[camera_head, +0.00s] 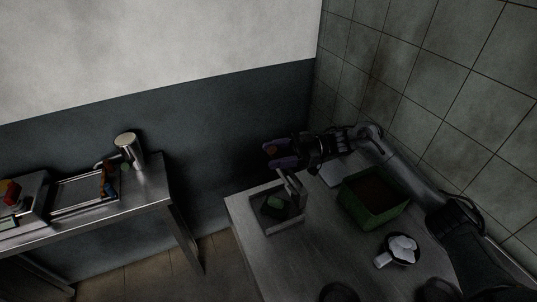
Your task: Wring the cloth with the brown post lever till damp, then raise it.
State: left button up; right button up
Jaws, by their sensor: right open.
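A grey wringer with a square tray (262,222) stands at the left end of the right-hand metal table. A crumpled green cloth (276,202) lies in the tray, partly hidden by the frame; its wetness cannot be told. A grey upright and arm (291,186) rise at the tray's right side. My right gripper (270,153) comes in from the right and is open above and behind the tray. A small brown piece (271,149), perhaps the top of the post lever, shows between its fingers; contact cannot be made out. My left gripper is not in view.
A green box (372,212) with a dark inside stands right of the wringer, under my right arm. Another metal table at left holds a silver cylinder (129,148) and trays. A gap separates the tables.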

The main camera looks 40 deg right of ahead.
jog(key=shift+x, duration=1.1)
jog(key=shift+c, duration=0.2)
jog(key=c, duration=1)
